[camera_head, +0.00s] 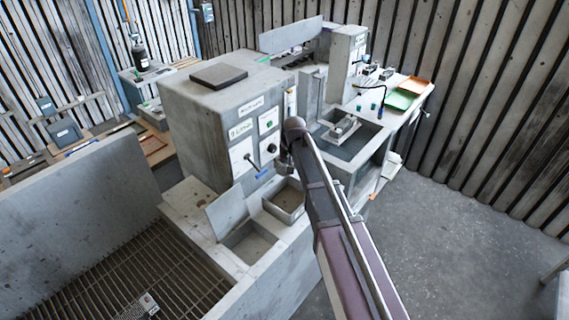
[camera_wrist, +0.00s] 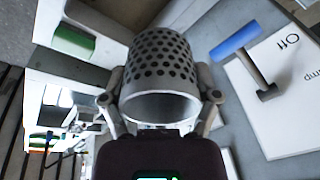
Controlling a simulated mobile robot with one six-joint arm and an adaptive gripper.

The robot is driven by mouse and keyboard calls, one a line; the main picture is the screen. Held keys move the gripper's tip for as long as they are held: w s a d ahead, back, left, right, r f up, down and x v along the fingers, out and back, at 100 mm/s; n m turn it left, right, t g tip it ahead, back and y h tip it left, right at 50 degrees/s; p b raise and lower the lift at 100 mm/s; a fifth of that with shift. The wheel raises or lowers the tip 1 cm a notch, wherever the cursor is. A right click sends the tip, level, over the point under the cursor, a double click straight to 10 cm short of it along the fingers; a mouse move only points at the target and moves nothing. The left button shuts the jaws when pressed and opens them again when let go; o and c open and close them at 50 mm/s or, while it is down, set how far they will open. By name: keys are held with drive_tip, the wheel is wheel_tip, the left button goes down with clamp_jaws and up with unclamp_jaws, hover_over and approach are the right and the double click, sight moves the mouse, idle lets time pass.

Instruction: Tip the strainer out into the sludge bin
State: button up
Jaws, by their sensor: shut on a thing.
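The strainer (camera_wrist: 160,62) is a grey metal cup with round holes in its wall, seen in the wrist view. My gripper (camera_wrist: 161,98) is shut on it, one finger on each side near its plain rim. The strainer's open mouth faces the wrist camera; what lies inside cannot be made out. In the head view my gripper (camera_head: 286,163) is beside the grey cabinet's front, above a square open-topped box (camera_head: 287,213). A second opening (camera_head: 249,245) with a raised flap is to its left. No label shows which one is the sludge bin.
The grey cabinet (camera_head: 190,120) carries labels and levers close to my gripper. A blue-handled lever (camera_wrist: 236,40) and a white label panel (camera_wrist: 283,95) are close on the right in the wrist view. A sink basin (camera_head: 345,146) and colored trays (camera_head: 403,97) lie to the right.

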drive_tip(key=shift+r+h, duration=0.25)
drive_tip(key=shift+h, duration=0.45)
drive_tip(key=shift+a, duration=0.1)
drive_tip(key=shift+f, duration=0.1)
